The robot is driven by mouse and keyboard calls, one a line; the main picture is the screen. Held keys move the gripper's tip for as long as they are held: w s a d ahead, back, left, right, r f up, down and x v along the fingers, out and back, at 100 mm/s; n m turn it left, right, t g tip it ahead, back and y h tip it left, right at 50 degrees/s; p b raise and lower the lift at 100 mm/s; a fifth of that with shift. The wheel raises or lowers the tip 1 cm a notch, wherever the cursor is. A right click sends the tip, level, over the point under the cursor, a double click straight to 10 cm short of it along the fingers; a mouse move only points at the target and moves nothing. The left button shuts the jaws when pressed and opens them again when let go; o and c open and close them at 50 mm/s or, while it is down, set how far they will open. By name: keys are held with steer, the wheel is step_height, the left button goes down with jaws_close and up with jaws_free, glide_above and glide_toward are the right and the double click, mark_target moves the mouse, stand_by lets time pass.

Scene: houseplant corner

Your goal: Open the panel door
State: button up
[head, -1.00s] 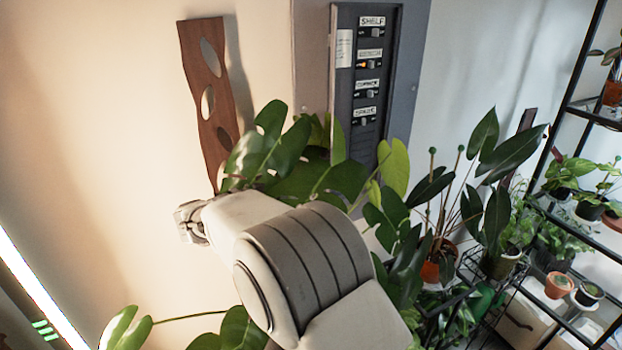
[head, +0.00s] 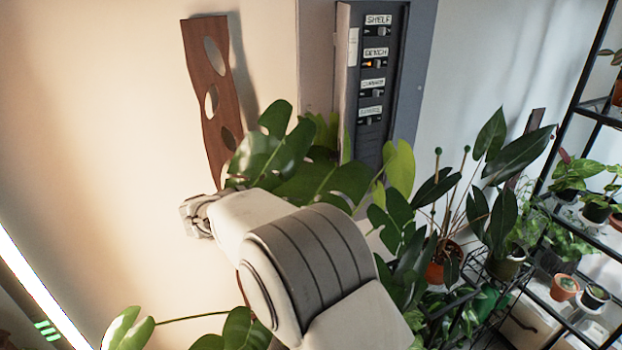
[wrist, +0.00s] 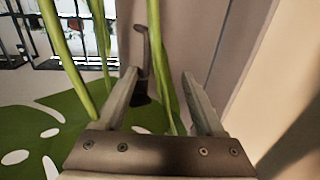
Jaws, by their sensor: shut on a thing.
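The grey panel (head: 399,100) is on the wall in the head view, with a column of labelled switches in plain sight. A pale grey-beige face (head: 316,55), which looks like the panel door, stands to the left of the switches. It also shows in the wrist view (wrist: 187,35). Leaves cover the lower part. In the wrist view my gripper (wrist: 160,75) has its fingers apart around a dark, hooked handle (wrist: 145,55), the left fingertip against it. A green stem passes between the fingers too. In the head view my arm hides the fingers.
Large monstera leaves (head: 310,182) crowd my arm and the panel's foot. A brown wooden board (head: 212,105) hangs on the left wall. Potted plants (head: 445,260) and a black shelf rack (head: 565,140) stand at the right.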

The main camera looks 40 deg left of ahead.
steer(key=shift+a+r, duration=0.1)
steer(key=b+v, duration=0.3)
steer(key=v, duration=1.4)
steer(key=shift+s, duration=0.25)
